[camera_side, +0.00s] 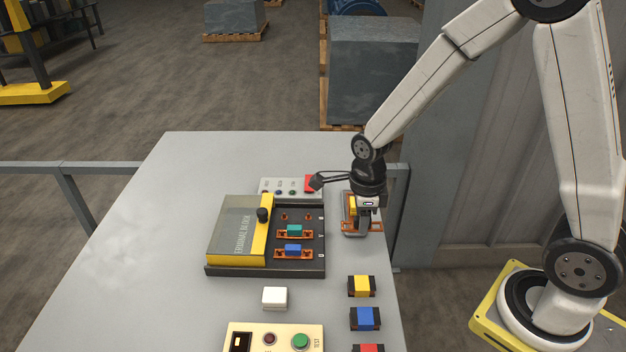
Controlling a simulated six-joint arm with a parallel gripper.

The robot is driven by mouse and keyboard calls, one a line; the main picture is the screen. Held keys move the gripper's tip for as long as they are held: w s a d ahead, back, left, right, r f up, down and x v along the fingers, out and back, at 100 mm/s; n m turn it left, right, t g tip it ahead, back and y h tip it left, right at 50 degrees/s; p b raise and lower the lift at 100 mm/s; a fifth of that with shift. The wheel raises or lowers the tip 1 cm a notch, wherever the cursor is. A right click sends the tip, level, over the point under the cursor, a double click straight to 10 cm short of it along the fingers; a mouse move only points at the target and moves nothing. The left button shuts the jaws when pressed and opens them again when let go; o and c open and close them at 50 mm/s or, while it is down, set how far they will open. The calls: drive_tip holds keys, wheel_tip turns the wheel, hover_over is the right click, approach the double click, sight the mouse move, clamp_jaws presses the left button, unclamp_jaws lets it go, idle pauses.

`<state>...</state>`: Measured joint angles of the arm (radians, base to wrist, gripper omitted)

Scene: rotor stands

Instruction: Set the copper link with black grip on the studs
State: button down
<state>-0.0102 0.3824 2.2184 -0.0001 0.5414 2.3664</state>
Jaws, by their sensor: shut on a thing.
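My gripper (368,208) points down over a small grey holder (354,234) at the table's right edge. It is shut on a copper link (378,226) whose orange end shows beside and below the fingers. The fingers hide its grip, so I cannot see the black colour or whether the link is clear of the holder. A yellow grip (352,204) shows just left of the fingers. The terminal block (225,235) stands left of my gripper. Its back row has bare copper studs (295,217); a teal-grip link (294,231) and a blue-grip link (293,250) sit on the rows in front.
A yellow bar with a black knob (262,214) rises along the block. A panel with a red part (310,184) stands behind. In front are a white box (275,298), a control box with a green button (300,341), and yellow (361,286), blue (365,318) and red (368,348) blocks.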

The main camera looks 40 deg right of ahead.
drive_tip(key=shift+w, duration=0.1)
idle(0.6)
drive_tip(key=w+a+r, duration=0.1)
drive_tip(key=w, duration=0.8)
drive_tip(key=w+a+r, duration=0.1)
drive_tip(key=w, duration=0.8)
drive_tip(key=shift+a, duration=0.25)
drive_tip(key=shift+f, duration=0.1)
drive_tip(key=shift+f, duration=2.4)
drive_tip(key=shift+f, duration=1.7)
idle(1.0)
